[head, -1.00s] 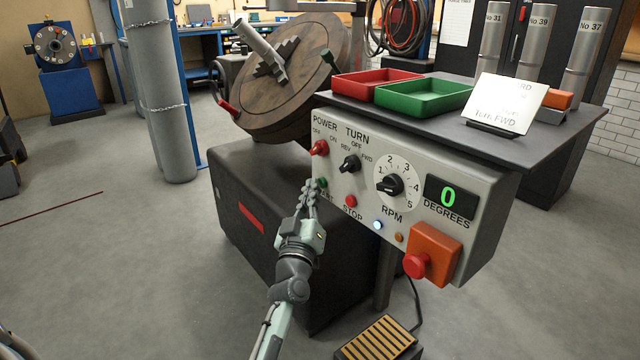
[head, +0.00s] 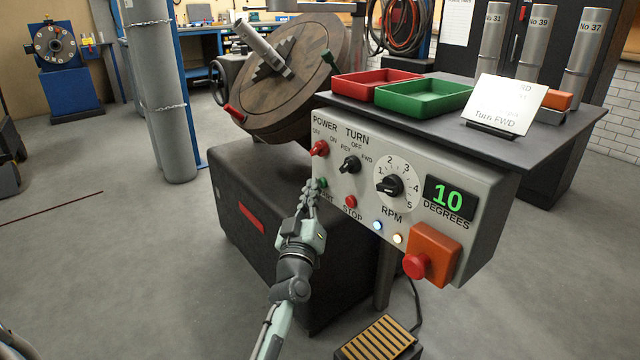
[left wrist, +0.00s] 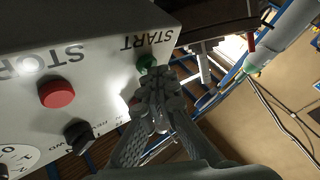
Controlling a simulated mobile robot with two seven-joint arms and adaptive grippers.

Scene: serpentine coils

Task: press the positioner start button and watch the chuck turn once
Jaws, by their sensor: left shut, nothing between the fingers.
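The green START button (head: 323,183) is on the grey control panel (head: 470,235), partly hidden by my left gripper (head: 311,188). The gripper is shut and empty, its fingertips at the button; the left wrist view also shows the button (left wrist: 147,62) just beyond the fingertips (left wrist: 152,85). I cannot tell if they touch. The display (head: 450,197) reads 10 degrees. The blue lamp (head: 378,226) and amber lamp (head: 397,239) are lit. The round tilted chuck (head: 300,85) holds a metal pipe (head: 258,42). My right gripper is not in view.
The red STOP button (head: 351,201) and an orange box with a red mushroom button (head: 415,266) are on the same panel. Red (head: 345,85) and green (head: 410,107) trays sit on the table above. A foot pedal (head: 380,340) lies on the floor.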

